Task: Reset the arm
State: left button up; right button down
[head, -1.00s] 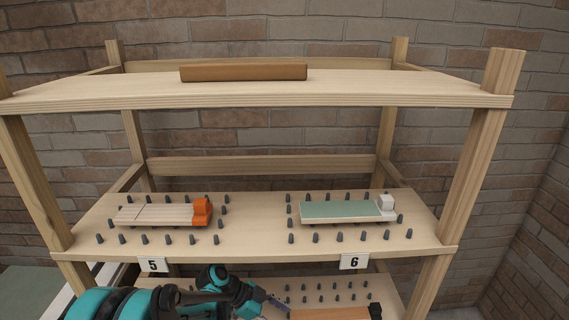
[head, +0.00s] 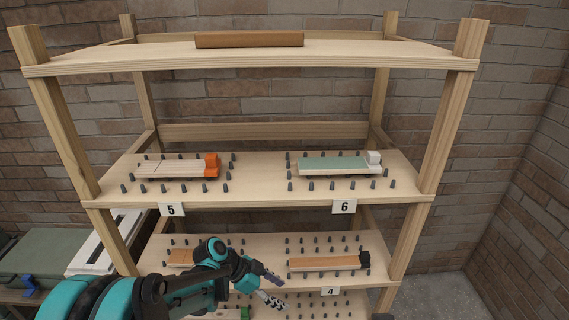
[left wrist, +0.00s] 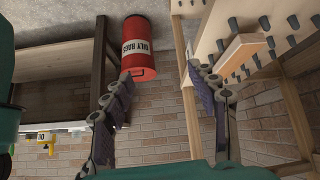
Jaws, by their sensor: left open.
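My left arm comes in from the lower left in the head view, and its gripper (head: 271,288) is in front of the lower shelves, left of the number 4 label. The gripper also shows in the left wrist view (left wrist: 163,115), with its two fingers wide apart and nothing between them. A truck with an orange-brown bed and black cab (head: 328,262) stands on the shelf just right of the gripper, apart from it. My right gripper is not in view.
The wooden shelf rack (head: 262,199) holds an orange-cab truck (head: 183,167) over label 5 and a green-bed truck (head: 336,165) over label 6. Small grey pegs surround them. A red oily-rags can (left wrist: 138,47) shows in the wrist view. Grey floor (head: 436,296) is clear at right.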

pick_arm(q)
jog(key=s+a+r+n+t+y, duration=0.3)
jog(key=s+a+r+n+y, duration=0.1)
jog(key=s+a+n, duration=0.4)
jog(key=s+a+r+n+t+y, duration=0.3)
jog(key=s+a+r+n+y, duration=0.1)
jog(key=s+a+n, duration=0.4)
jog(key=shift+r, duration=0.85)
jog(key=shift+a, duration=0.1)
